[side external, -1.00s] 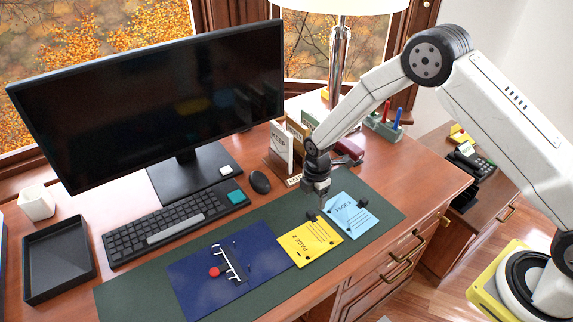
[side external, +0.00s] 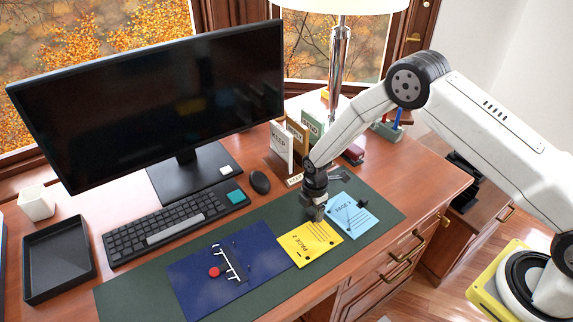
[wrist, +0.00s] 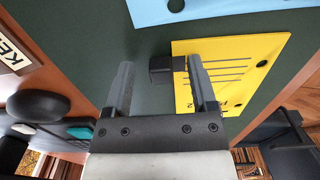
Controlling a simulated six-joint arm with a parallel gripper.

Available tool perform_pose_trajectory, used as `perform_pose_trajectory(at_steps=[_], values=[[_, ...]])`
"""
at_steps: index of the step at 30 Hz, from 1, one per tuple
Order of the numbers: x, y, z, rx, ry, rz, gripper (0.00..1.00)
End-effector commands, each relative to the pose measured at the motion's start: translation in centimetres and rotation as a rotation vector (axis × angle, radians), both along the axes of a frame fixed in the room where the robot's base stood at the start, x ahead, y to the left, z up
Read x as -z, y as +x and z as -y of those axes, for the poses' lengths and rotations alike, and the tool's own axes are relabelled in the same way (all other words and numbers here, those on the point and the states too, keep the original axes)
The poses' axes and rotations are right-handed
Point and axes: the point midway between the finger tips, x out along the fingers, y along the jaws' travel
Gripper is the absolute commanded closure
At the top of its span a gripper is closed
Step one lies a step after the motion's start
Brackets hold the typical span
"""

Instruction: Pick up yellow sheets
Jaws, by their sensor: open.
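The yellow sheets (side external: 305,248), marked PAGE 2, lie flat on the dark green desk mat, between the blue folder and the light blue sheets. A small black block-like tab (wrist: 160,68) sits at their edge in the wrist view, where the yellow sheets (wrist: 250,62) also show. My gripper (side external: 317,216) is low over the far edge of the yellow sheets. In the wrist view its fingers (wrist: 160,72) are apart, with the black tab showing between their tips. The gripper hides part of that edge in the side view; contact cannot be told.
Light blue sheets (side external: 352,217) lie just right of the yellow ones. A dark blue folder (side external: 205,272) with a metal clip and red knob lies left. A mouse (side external: 260,182), keyboard (side external: 170,226), and upright KEEP file holder (side external: 281,146) stand behind. The green mat's front right is clear.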

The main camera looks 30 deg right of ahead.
Motion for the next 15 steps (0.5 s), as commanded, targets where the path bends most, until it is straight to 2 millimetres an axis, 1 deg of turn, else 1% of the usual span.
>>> perform_pose_trajectory(at_steps=[14,15], values=[[0.03,0.00,0.00,0.000,0.000,0.000,0.26],[0.03,0.00,0.00,0.000,0.000,0.000,0.30]])
